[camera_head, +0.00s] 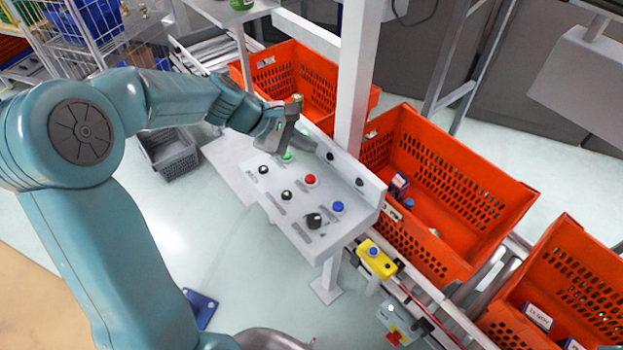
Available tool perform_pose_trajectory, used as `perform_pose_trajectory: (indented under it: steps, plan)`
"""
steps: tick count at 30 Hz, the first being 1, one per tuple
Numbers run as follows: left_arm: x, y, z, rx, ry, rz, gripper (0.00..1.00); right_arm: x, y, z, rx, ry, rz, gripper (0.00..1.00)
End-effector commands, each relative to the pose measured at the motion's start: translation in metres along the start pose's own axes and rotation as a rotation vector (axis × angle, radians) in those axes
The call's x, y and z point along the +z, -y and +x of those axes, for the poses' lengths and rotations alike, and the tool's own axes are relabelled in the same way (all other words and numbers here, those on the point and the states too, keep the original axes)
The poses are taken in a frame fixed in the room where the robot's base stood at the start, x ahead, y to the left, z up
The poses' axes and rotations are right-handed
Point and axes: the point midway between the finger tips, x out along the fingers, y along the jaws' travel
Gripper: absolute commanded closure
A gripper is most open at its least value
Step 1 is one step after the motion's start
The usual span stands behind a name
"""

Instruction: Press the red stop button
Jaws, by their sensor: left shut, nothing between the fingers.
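The red button (310,180) sits on the sloped white control panel (335,198), between a green button (287,156) and a blue button (337,206). My left arm reaches in from the left. My left gripper (291,140) is shut and empty over the far left end of the panel, close to the green button and up-left of the red one. I cannot tell whether its tips touch the panel. The red button is in plain view with nothing on it. My right gripper is not in view.
Several black knobs (314,220) line the panel's near side. A white post (358,80) rises behind it. Orange totes (490,170) stand on the conveyor behind and to the right. A yellow box with a blue button (376,260) is below right. A grey crate (168,155) stands left.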

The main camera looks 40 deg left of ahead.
Motion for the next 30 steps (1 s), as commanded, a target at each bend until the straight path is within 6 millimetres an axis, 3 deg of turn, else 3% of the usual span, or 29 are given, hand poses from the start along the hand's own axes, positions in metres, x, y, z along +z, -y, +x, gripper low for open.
perform_pose_trajectory:
  steps: [9, 15, 30]
  plan:
    - [-0.025, 0.025, 0.039, -0.001, 0.000, 0.000, 1.00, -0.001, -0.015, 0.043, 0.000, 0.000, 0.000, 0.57]
    - [-0.035, 0.035, 0.054, -0.001, 0.000, 0.001, 1.00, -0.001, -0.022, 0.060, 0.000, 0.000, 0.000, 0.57]
    - [-0.036, 0.036, 0.055, -0.001, 0.000, 0.001, 1.00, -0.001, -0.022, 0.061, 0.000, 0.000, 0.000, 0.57]
